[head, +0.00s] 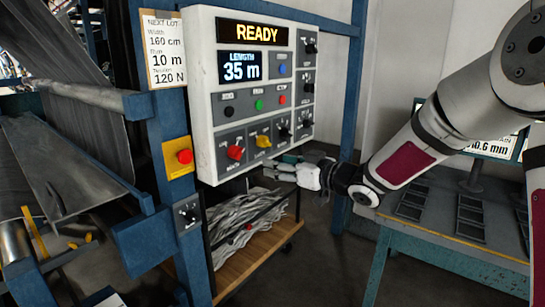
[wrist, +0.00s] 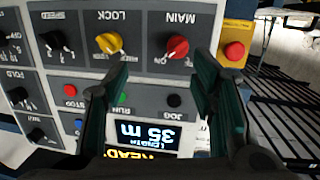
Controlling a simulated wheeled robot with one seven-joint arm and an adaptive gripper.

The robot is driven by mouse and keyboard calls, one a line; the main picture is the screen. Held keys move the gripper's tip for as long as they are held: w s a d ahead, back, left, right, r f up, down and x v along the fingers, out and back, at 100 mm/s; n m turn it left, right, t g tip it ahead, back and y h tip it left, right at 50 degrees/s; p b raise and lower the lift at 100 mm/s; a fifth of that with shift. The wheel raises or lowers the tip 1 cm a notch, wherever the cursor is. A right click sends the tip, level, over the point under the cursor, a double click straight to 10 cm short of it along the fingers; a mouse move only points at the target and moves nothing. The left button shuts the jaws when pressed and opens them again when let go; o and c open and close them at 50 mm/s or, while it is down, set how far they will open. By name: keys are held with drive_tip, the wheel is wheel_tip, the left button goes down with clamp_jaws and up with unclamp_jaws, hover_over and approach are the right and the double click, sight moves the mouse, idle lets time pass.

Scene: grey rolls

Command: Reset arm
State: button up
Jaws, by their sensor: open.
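My gripper (head: 282,169) is open and empty, just below the lower edge of the control panel (head: 204,105) in the head view. The arm reaches in from the right. In the wrist view the two dark green fingers of my gripper (wrist: 160,68) stand apart before the upside-down panel. Between and around them show a red MAIN knob (wrist: 177,47), a yellow LOCK knob (wrist: 108,43), a green RUN button (wrist: 122,97) and a black JOG button (wrist: 174,100). The display (wrist: 148,135) reads 35 m, and the top screen (head: 256,33) reads READY. I see no contact with the panel.
A red button on a yellow box (head: 178,146) sits left of the panel. A note card (head: 165,50) hangs above it. A wooden cart (head: 262,255) stands below, and a teal-edged table (head: 450,250) is at right.

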drive_tip(key=s+d+r+m+g+h, duration=0.1)
drive_tip(key=s+d+r+m+h, duration=0.15)
drive_tip(key=s+d+h, duration=0.45)
drive_tip(key=s+d+r+m+h, duration=0.1)
drive_tip(key=s+d+m+h, duration=0.4)
drive_tip(key=s+d, duration=0.5)
drive_tip(key=s+f+m+g, duration=0.1)
drive_tip(key=s+f+g, duration=0.1)
drive_tip(key=s, duration=1)
drive_tip(key=s+f+m+g, duration=0.1)
drive_tip(key=s+f+g, duration=0.2)
drive_tip(key=s, duration=1)
drive_tip(key=shift+a+f+g, duration=0.15)
drive_tip(key=shift+a+g, duration=0.05)
drive_tip(key=shift+g, duration=0.6)
